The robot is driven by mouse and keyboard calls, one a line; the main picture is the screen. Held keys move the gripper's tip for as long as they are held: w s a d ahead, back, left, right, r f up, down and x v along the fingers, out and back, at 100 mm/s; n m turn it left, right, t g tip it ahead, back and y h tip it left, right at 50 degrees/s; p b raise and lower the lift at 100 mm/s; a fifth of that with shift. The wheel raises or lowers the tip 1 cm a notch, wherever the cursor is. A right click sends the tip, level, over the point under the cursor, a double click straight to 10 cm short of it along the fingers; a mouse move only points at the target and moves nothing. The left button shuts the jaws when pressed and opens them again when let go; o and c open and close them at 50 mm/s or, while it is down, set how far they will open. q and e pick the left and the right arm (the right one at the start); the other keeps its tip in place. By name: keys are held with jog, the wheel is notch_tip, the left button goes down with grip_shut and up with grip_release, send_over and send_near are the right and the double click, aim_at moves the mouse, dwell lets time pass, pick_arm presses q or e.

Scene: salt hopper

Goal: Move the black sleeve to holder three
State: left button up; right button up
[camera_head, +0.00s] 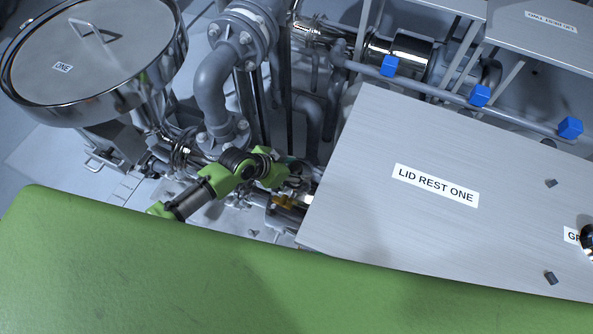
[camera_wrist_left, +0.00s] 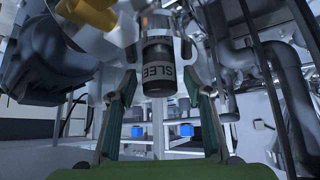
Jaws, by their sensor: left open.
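The black sleeve (camera_wrist_left: 158,82), a dark cylinder with a pale label reading "SLEE", shows in the left wrist view, upright between the two fingers of my left gripper (camera_wrist_left: 160,100). The fingers stand apart on either side of it, with gaps visible. In the head view my green and black left arm reaches in among the pipes, and the left gripper (camera_head: 296,174) is at the left edge of a metal plate, partly hidden. I cannot make out the sleeve there. No holder marked three is readable.
A steel plate labelled "LID REST ONE" (camera_head: 345,190) lies right of the gripper. Blue blocks (camera_head: 480,95) sit along a pipe behind. A lidded hopper marked "ONE" (camera_head: 110,70) and thick grey pipes (camera_head: 212,90) crowd the left. A yellow part (camera_wrist_left: 92,14) is near the gripper.

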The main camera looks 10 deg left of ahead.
aim_at(296, 166)
pick_arm(q)
grip_shut()
jog(key=shift+r, duration=0.2)
jog(key=shift+r+p, duration=2.9)
jog(key=shift+p, duration=0.25)
